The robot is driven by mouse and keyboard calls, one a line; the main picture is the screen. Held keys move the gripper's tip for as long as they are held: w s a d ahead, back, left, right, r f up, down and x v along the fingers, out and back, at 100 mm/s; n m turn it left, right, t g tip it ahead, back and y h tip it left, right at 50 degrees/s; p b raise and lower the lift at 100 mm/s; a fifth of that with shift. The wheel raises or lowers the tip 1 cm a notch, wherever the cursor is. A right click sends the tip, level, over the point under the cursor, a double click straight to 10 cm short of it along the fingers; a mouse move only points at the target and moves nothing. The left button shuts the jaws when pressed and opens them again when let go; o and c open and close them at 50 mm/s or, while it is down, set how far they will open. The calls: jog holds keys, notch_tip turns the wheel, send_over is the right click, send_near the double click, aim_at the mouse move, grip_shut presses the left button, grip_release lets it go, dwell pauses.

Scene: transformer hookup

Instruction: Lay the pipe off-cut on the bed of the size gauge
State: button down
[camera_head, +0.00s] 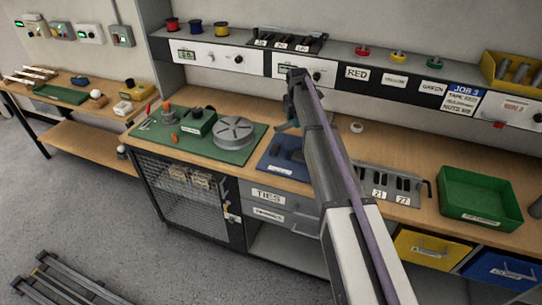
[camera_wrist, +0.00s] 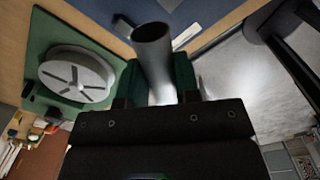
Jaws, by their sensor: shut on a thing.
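The pipe off-cut (camera_wrist: 155,62) is a grey tube held between the green finger pads of my gripper (camera_wrist: 158,82) in the wrist view. Its open end points away from the wrist. In the head view my gripper (camera_head: 288,127) hangs above the bench, near the blue mat; the pipe cannot be made out there. A grey slotted fixture (camera_head: 375,178) with labels 21 and 27 stands on the bench right of my arm. It looks like the size gauge, but I cannot be sure. My gripper is to its left and apart from it.
A green mat (camera_head: 249,145) with a grey disc (camera_head: 233,131) lies left of the blue mat (camera_head: 278,170). A green bin (camera_head: 480,199) stands right of the slotted fixture. A shelf unit (camera_head: 345,73) runs behind the bench. A yellow bin (camera_head: 515,72) on it holds grey cylinders.

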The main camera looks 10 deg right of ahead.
jog(key=f+b, duration=0.2)
jog(key=shift+w+d+f+t+b, duration=0.1)
jog(key=shift+w+f+t+b, duration=0.2)
jog(key=shift+f+t+b, duration=0.1)
notch_tip(320, 180, down, 2)
jog(key=w+n+y+b, duration=0.1)
jog(key=w+n+b, duration=0.1)
jog(key=w+n, duration=0.15)
jog(key=n+y+b, duration=0.1)
jog(key=n+b, duration=0.3)
jog(key=b, duration=0.7)
send_near(287, 151)
jog(key=shift+m, duration=0.25)
jog(key=f, duration=0.4)
jog(key=a+f, duration=0.1)
jog(key=f, duration=0.1)
jog(key=shift+w, duration=0.35)
jog(key=c, duration=0.8)
grip_release()
jog(key=shift+r, duration=0.15)
